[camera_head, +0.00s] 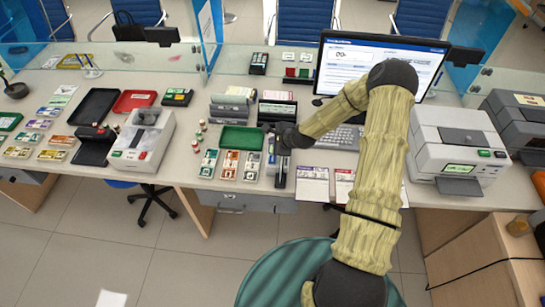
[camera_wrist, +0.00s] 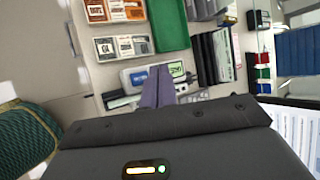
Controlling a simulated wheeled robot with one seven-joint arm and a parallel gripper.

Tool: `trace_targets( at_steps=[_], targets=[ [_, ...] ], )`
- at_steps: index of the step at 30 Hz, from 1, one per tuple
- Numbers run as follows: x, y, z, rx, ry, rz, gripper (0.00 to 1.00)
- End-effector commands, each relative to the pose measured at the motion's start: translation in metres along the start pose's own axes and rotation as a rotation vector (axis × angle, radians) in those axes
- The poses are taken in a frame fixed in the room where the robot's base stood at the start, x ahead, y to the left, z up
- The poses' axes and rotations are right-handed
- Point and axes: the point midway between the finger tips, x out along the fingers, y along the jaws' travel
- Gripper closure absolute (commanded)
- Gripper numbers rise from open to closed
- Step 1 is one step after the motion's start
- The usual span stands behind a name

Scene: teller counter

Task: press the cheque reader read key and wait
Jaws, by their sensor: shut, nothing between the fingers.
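The cheque reader (camera_head: 280,180) is a small narrow light-and-dark unit near the counter's front edge, just right of the trays of small cards. In the wrist view the cheque reader (camera_wrist: 140,76) has a pale housing and a small lit display (camera_wrist: 178,69) with green text. My gripper (camera_head: 272,137) is over the back part of the reader in the head view. In the wrist view my gripper (camera_wrist: 159,70) has its two grey fingers together and empty, pointing at the reader beside the display. The fingers cover part of the housing. I cannot make out the read key or any contact.
A green tray (camera_head: 241,138) and card trays (camera_head: 229,164) stand left of the reader. Paper forms (camera_head: 312,186) lie to its right. A monitor (camera_head: 345,60) stands behind, and a printer (camera_head: 455,140) stands farther right. A glass screen runs along the back.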

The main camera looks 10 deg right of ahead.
Motion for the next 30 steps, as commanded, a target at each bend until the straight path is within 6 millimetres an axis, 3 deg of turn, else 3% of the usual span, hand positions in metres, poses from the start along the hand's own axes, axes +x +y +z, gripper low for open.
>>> trace_targets(
  at_steps=[6, 19, 30],
  targets=[
    [0.014, -0.008, -0.011, 0.186, -0.016, -0.063, 1.0],
    [0.018, -0.005, -0.013, 0.185, -0.015, -0.061, 1.0],
    [0.048, 0.018, -0.029, 0.184, -0.016, -0.06, 1.0]
  ],
)
